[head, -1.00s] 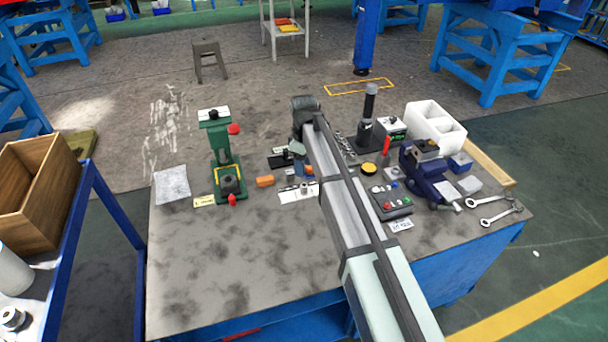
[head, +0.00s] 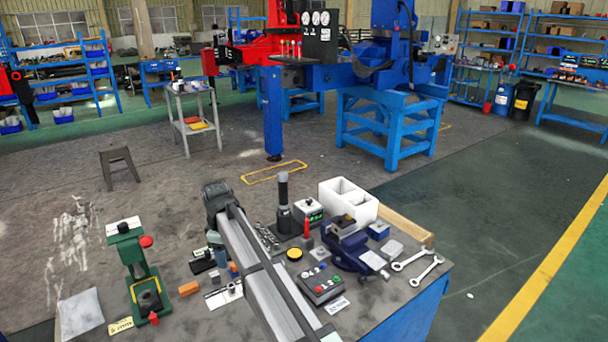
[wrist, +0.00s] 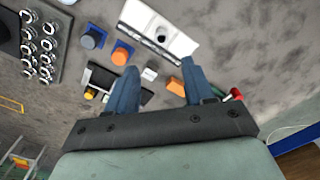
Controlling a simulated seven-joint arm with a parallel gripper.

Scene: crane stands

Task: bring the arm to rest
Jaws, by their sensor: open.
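My arm reaches from the bottom of the head view over the workbench (head: 205,318). Below and beyond the fingers are small parts on the bench: an orange block (wrist: 175,86), a small grey-white piece (wrist: 150,72) and a black tray (wrist: 102,78). The gripper appears to be above them and apart from them.
A green press (head: 135,265) stands left of my arm. Right of it are a black post (head: 283,195), a white bin (head: 347,200), a button box (head: 322,283), a blue vise (head: 350,248) and wrenches (head: 418,268).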

